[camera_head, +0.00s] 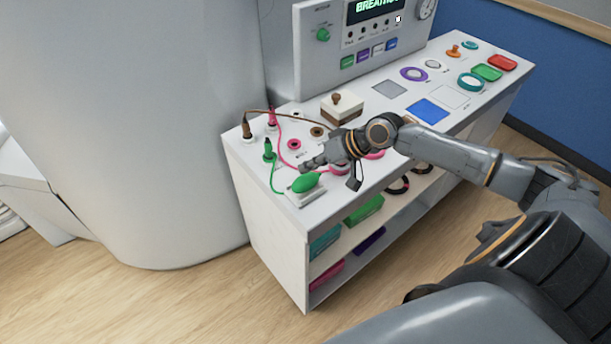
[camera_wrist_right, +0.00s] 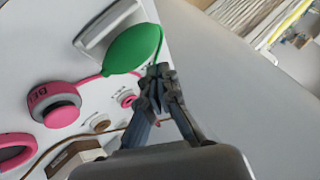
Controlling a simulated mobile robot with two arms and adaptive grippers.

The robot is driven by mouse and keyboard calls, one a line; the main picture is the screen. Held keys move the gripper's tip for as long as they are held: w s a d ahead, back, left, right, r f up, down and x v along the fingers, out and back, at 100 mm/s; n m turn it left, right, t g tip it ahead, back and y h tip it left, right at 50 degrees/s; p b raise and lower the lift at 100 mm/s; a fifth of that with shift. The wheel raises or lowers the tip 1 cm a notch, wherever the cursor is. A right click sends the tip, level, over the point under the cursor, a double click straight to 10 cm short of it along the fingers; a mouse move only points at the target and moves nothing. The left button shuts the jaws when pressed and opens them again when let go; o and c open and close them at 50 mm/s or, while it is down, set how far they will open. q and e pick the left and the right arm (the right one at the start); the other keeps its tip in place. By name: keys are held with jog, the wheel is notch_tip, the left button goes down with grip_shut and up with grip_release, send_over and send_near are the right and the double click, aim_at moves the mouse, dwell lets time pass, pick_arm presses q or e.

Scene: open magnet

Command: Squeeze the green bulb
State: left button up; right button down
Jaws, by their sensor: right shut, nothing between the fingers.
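The green bulb (camera_head: 305,183) lies on a small white base near the front left corner of the white cabinet top. A green tube runs from it to a green plug (camera_head: 268,150). My right gripper (camera_head: 308,166) is just above and behind the bulb in the head view, shut with nothing in it. In the right wrist view the bulb (camera_wrist_right: 132,48) shows up and to the left of the closed fingertips (camera_wrist_right: 158,72). The fingertips look close to the bulb's edge; I cannot tell whether they touch. My left gripper is not in view.
A pink button (camera_wrist_right: 62,114) and a pink socket (camera_wrist_right: 127,98) sit near the gripper. A control panel (camera_head: 360,40) rises at the back. A large white cylinder (camera_head: 150,130) stands left of the cabinet.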

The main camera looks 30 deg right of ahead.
aim_at(309, 177)
jog(key=shift+f, duration=0.15)
dwell(0.4)
jog(key=shift+f, duration=0.3)
jog(key=shift+s+f+b, duration=0.1)
jog(key=shift+f+b, duration=0.2)
jog(key=shift+f, duration=0.6)
dwell(0.8)
jog(key=shift+r, duration=0.1)
jog(key=shift+r+p, duration=1.15)
jog(key=shift+p, duration=0.1)
jog(key=shift+r, duration=0.15)
notch_tip(309, 177, up, 5)
jog(key=p, duration=0.5)
